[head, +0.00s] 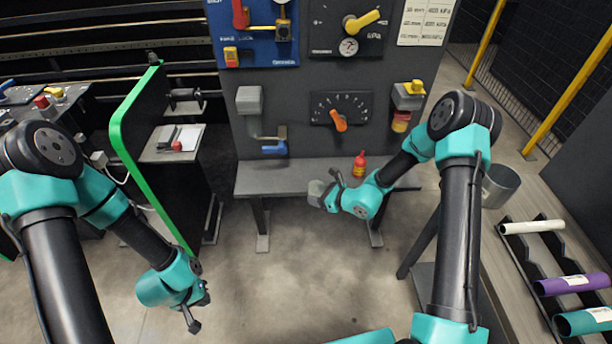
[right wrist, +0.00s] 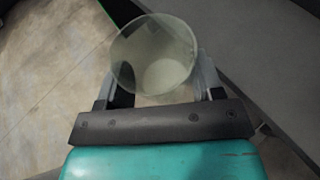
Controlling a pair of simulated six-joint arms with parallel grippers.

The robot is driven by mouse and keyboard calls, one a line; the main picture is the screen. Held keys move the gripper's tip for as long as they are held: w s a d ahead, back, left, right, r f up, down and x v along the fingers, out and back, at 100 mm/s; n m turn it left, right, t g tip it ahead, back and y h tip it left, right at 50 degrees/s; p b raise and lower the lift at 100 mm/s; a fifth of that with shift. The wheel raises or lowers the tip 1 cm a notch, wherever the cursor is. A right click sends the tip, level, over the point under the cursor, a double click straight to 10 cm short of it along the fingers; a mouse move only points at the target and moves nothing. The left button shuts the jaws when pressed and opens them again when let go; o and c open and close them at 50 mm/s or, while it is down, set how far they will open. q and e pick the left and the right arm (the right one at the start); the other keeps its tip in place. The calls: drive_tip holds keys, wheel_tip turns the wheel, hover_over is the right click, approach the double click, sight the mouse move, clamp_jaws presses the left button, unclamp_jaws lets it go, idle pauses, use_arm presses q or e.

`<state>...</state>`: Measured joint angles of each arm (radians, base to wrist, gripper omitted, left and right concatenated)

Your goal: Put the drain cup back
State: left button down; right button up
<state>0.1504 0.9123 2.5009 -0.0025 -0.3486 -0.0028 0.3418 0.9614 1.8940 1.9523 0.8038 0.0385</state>
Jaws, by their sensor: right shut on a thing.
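The drain cup (right wrist: 153,58) is a clear, slightly cloudy cup held between the fingers of my right gripper (right wrist: 160,85), its round rim facing the right wrist camera. In the head view the cup (head: 316,190) is at the tip of my right gripper (head: 326,196), in front of the grey bench's front edge, with bare floor behind it in the picture. My left gripper (head: 198,309) hangs low over the floor at the left, its fingers apart and empty. A pipe with a blue-handled valve (head: 274,147) hangs on the grey panel above the bench.
A yellow-topped unit with an amber bowl (head: 401,121) is on the panel. A green-edged partition (head: 122,125) stands left. A grey bucket (head: 499,186) is at right.

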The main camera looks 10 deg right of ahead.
drive_tip(key=shift+d, duration=0.1)
hover_over(320, 178)
drive_tip(key=shift+s+f, duration=0.2)
drive_tip(key=shift+f, duration=0.55)
drive_tip(key=shift+w, duration=0.15)
drive_tip(key=shift+w+d+f, duration=0.1)
drive_tip(key=shift+w+f, duration=0.05)
drive_tip(key=shift+f, duration=1.6)
drive_tip(key=shift+f, duration=0.2)
drive_tip(key=o, duration=0.9)
drive_tip(key=shift+r, duration=0.15)
